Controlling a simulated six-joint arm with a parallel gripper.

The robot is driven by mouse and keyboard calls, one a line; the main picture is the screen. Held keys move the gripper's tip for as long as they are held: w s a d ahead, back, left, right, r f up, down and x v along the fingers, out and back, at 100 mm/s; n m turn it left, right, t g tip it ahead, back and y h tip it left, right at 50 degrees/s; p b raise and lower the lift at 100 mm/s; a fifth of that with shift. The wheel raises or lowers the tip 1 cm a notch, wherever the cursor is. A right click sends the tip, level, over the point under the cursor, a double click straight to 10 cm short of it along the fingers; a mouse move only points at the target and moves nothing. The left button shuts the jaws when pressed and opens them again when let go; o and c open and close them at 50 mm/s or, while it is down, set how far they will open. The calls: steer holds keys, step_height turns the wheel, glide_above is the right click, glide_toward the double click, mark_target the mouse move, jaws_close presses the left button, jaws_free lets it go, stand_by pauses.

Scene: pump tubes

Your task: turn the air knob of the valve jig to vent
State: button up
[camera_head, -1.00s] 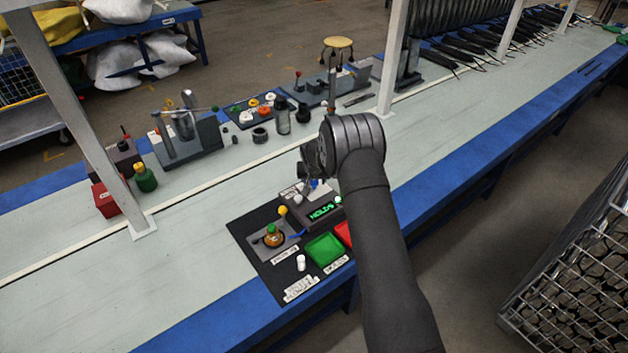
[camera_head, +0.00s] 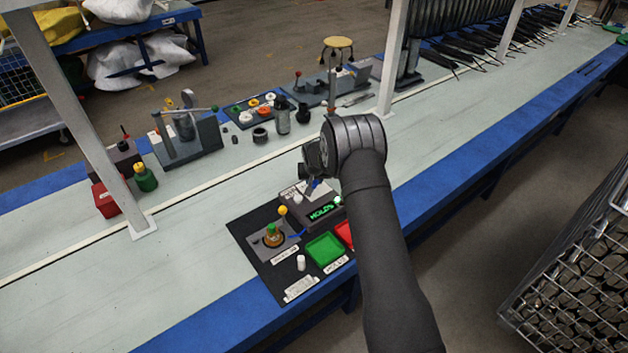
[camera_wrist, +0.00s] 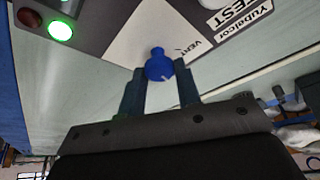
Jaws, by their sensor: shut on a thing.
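The valve jig (camera_head: 322,212) is a dark box with a lit green display reading HOLDS and a pale top plate. In the wrist view its grey face (camera_wrist: 112,15) carries a white label plate with small lettering beside the knob. The air knob (camera_wrist: 157,56) is blue, with a thin white mark toward the lower right of that picture. My gripper (camera_wrist: 159,70) is shut on the knob, one finger on each side. In the head view my wrist hides much of the knob and the fingers.
A green lamp (camera_wrist: 60,31) glows on the jig. The bench left of the mat is clear.

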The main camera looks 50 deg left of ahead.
steer(key=n, duration=0.2)
steer(key=n+g, duration=0.1)
steer(key=n, duration=0.1)
steer(key=n+g+y, duration=0.1)
steer(key=n, duration=0.1)
steer(key=shift+w+d, duration=0.1)
steer(key=shift+w, duration=0.15)
steer(key=shift+w+n+g+h, duration=0.15)
steer(key=shift+n+g, duration=0.35)
steer(key=shift+n, duration=0.8)
steer(key=shift+s+n+g+h, duration=0.15)
steer(key=shift+n+g, duration=0.35)
steer(key=shift+n, duration=0.8)
steer(key=shift+w, duration=0.1)
steer(key=o, duration=0.9)
steer(key=shift+o, duration=0.2)
steer(key=v, duration=1.7)
steer(key=shift+w+d, duration=0.15)
steer(key=shift+w, duration=0.05)
